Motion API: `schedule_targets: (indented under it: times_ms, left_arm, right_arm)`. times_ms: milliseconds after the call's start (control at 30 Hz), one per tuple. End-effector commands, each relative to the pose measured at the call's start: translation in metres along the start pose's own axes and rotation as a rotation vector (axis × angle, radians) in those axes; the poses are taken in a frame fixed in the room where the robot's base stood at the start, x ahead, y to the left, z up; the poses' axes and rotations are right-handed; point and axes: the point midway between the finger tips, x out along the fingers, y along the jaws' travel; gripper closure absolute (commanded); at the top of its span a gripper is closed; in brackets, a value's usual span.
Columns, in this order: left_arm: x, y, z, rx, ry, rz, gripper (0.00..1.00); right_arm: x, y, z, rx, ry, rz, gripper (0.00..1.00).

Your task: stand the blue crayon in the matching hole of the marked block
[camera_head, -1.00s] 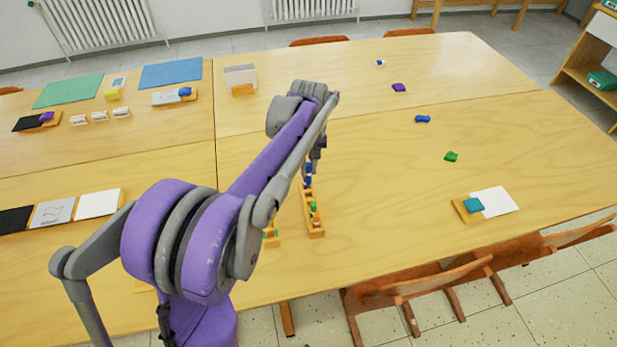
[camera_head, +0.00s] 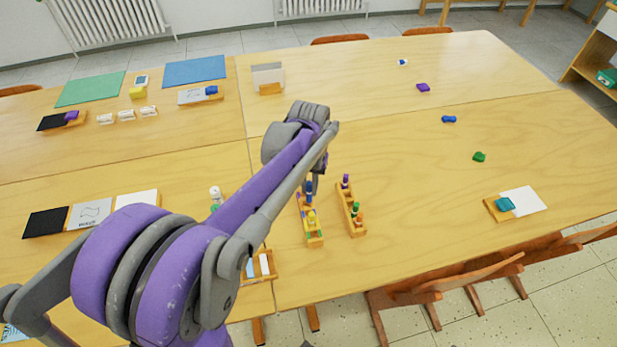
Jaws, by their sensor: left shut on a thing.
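My left gripper (camera_head: 312,184) points down over the far end of a wooden block (camera_head: 314,240) and is shut on the blue crayon (camera_head: 309,193). The crayon is upright. I cannot tell whether its lower end is in a hole or just above it. This block has coloured marks on it, and a yellow crayon (camera_head: 311,218) stands in it. Beside it on the right is a second wooden block (camera_head: 348,211) with a purple crayon (camera_head: 346,182), a green one (camera_head: 355,209) and an orange one (camera_head: 360,219) standing in it. My right gripper is not in view.
A small wooden tray (camera_head: 262,279) lies near the front edge, partly behind my arm. A white bottle-like thing (camera_head: 215,195) stands left of my arm. A wooden holder (camera_head: 492,209) with a white card is at the right. The table right of the blocks is mostly clear.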

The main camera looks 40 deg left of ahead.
Motion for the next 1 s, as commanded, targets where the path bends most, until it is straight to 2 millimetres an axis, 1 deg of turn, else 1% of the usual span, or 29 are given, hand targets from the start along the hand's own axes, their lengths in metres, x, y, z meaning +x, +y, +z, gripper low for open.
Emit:
schedule_targets:
  times_ms: [267,467,800,1000]
  left_arm:
    - [0.006,0.001,0.003,0.017,-0.001,0.000,1.00]
    - [0.021,0.001,0.003,0.016,-0.001,-0.001,1.00]
    - [0.051,0.001,0.003,0.016,-0.001,-0.001,1.00]
    - [0.057,0.001,0.002,0.016,0.000,0.000,1.00]
  right_arm:
    - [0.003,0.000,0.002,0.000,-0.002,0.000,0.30]
    - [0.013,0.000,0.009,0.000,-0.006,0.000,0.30]
    - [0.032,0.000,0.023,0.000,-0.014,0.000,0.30]
    - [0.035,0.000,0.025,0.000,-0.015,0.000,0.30]
